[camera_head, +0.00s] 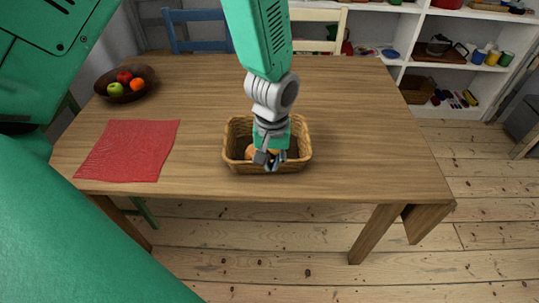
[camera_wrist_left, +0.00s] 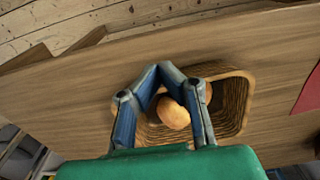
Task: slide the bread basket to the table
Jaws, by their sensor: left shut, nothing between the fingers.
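The bread basket (camera_head: 234,137) is a brown woven rectangular basket on the wooden table (camera_head: 350,130), close to its front edge. Round orange-brown bread lies inside; in the left wrist view the bread (camera_wrist_left: 173,114) sits under my fingers and the basket (camera_wrist_left: 238,92) shows around it. My left gripper (camera_head: 268,160) reaches down from above over the basket's inside, near its front wall. Its fingertips (camera_wrist_left: 160,68) meet with nothing between them. The gripper hides part of the basket and bread in the head view. My right gripper is not in view.
A red cloth (camera_head: 130,150) lies on the table left of the basket. A dark bowl of fruit (camera_head: 126,96) stands at the back left. The tabletop right of the basket is clear. Chairs and a white shelf (camera_head: 465,60) stand behind the table.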

